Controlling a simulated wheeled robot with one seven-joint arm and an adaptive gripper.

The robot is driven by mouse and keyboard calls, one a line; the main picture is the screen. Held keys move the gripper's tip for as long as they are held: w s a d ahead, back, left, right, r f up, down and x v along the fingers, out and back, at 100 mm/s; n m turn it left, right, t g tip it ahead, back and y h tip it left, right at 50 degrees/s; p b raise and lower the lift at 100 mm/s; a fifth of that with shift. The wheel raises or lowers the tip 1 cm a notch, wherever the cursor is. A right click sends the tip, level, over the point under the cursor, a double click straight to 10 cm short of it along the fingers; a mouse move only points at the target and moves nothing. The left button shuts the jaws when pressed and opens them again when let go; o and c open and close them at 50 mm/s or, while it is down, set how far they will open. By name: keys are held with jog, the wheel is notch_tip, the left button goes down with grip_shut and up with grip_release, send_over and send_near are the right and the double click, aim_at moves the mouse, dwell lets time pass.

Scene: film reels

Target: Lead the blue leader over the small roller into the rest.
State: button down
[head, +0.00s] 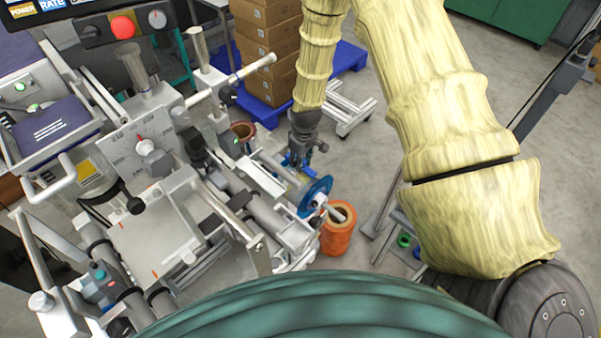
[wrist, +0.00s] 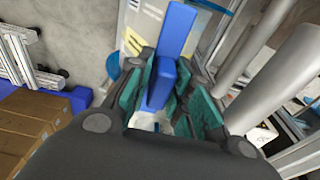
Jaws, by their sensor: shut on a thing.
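My gripper (head: 298,158) hangs beside the right side of the machine, just above a blue-flanged reel (head: 315,196). In the wrist view my gripper (wrist: 165,98) has its teal pads closed on the blue leader (wrist: 178,32), a flat bright blue strip. The strip sticks out beyond the fingertips, and part of it shows between the pads. In the head view the leader is mostly hidden by the gripper. Pale grey rollers (wrist: 285,62) stand to the right of the gripper in the wrist view. I cannot tell which is the small roller, nor make out the rest.
The grey machine (head: 140,215) with bars and knobs fills the left. An orange roll (head: 338,232) stands below the reel. Cardboard boxes (head: 268,50) on a blue pallet (head: 350,57) are behind. A metal frame (head: 345,112) lies on the open floor (head: 375,130).

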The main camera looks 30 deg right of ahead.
jog(key=s+a+r+p, duration=0.1)
jog(key=a+r+p, duration=0.2)
jog(key=r+p, duration=0.3)
jog(key=shift+a+r+p, duration=0.15)
jog(key=shift+r+p, duration=0.2)
jog(key=shift+r, duration=1.85)
dwell(0.4)
jog(key=shift+a, duration=0.1)
dwell(0.4)
jog(key=shift+s+a, duration=0.3)
jog(key=shift+a, duration=0.45)
jog(key=shift+s+a, duration=0.25)
jog(key=shift+a, duration=0.5)
jog(key=shift+s+a, duration=0.3)
jog(key=shift+a, duration=0.45)
